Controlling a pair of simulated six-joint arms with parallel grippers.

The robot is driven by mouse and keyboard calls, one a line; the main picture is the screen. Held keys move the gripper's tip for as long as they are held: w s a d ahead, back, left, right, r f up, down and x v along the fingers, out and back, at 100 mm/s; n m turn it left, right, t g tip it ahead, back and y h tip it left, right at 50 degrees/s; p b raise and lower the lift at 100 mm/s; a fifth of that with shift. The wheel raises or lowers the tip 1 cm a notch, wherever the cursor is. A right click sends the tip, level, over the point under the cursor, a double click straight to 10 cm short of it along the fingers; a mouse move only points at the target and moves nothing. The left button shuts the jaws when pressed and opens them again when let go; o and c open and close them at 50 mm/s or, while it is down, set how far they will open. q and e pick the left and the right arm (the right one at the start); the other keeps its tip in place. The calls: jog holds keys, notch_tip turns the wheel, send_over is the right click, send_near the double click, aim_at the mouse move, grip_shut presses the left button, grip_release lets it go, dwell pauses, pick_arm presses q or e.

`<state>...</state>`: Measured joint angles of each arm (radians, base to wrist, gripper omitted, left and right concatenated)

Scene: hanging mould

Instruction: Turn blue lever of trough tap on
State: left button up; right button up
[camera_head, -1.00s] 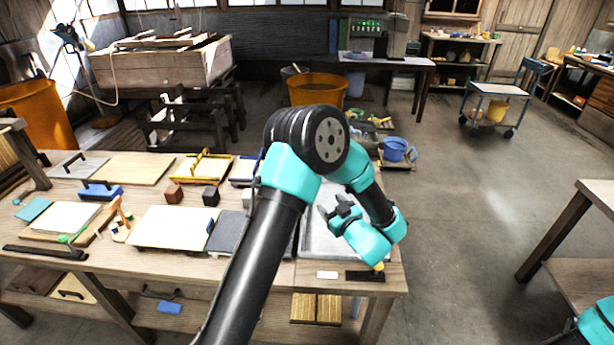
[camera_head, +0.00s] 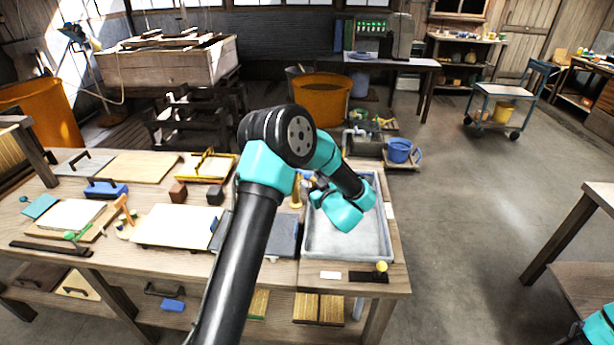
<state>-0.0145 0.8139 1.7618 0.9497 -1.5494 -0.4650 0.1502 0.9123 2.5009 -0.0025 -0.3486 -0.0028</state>
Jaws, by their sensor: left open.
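The grey metal trough (camera_head: 340,246) sits at the right end of the wooden workbench. A brass tap (camera_head: 296,190) stands upright at the trough's left back side. A small patch of blue (camera_head: 305,174), which may be its lever, shows beside the tap top, partly hidden by my arm. My left gripper (camera_head: 314,183) is open, just right of the tap and over the back left of the trough; its fingers are small and partly covered by its own wrist. I cannot tell whether it touches the blue part. Only a link of my right arm shows at the lower right; its gripper is out of view.
A white block (camera_head: 331,275) and a dark strip with a yellow knob (camera_head: 381,267) lie in front of the trough. Boards, trowels and a blue-handled float (camera_head: 106,189) cover the bench's left side. A blue bucket (camera_head: 399,150) stands beyond.

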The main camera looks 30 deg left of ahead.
aim_at(309, 178)
pick_arm(q)
jog(key=shift+x, duration=2.25)
grip_shut()
